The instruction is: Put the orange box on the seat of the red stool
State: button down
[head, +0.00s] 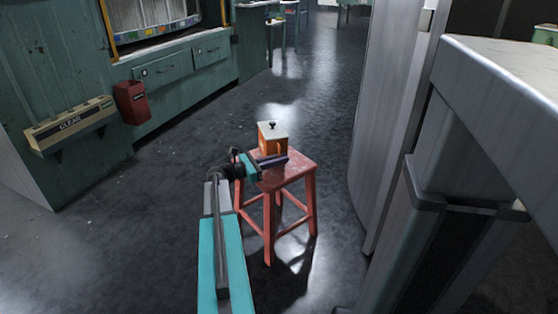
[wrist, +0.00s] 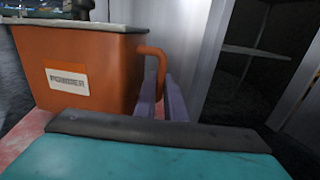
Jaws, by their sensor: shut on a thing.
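The orange box (head: 267,146) has a white lid with a dark knob and a side handle. It is upright at the red stool's seat (head: 300,166), toward the back left of it. Whether its base touches the seat is hard to tell. My gripper (head: 284,160) is in front of the box, low over the seat. In the wrist view the box (wrist: 105,55) fills the left side, with a white label and its handle on the right. My purple fingers (wrist: 160,100) are shut on that handle. A strip of red seat (wrist: 25,125) shows below the box.
Grey metal cabinets (head: 395,120) and a pale worktop (head: 510,90) stand close on the right. A green wall with a box shelf (head: 72,124) and a red bin (head: 132,102) is on the left. The dark floor (head: 150,220) left of the stool is clear.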

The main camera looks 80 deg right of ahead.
jog(key=shift+f+b, duration=0.3)
jog(key=shift+f, duration=0.3)
jog(key=c, duration=1.8)
grip_release()
jog(key=shift+f, duration=0.15)
jog(key=shift+c, duration=0.2)
jog(key=shift+w+a, duration=0.1)
jog(key=p+v, duration=0.4)
jog(key=v, duration=0.7)
jog(key=shift+w+a+p, duration=0.25)
jog(key=shift+p, duration=0.05)
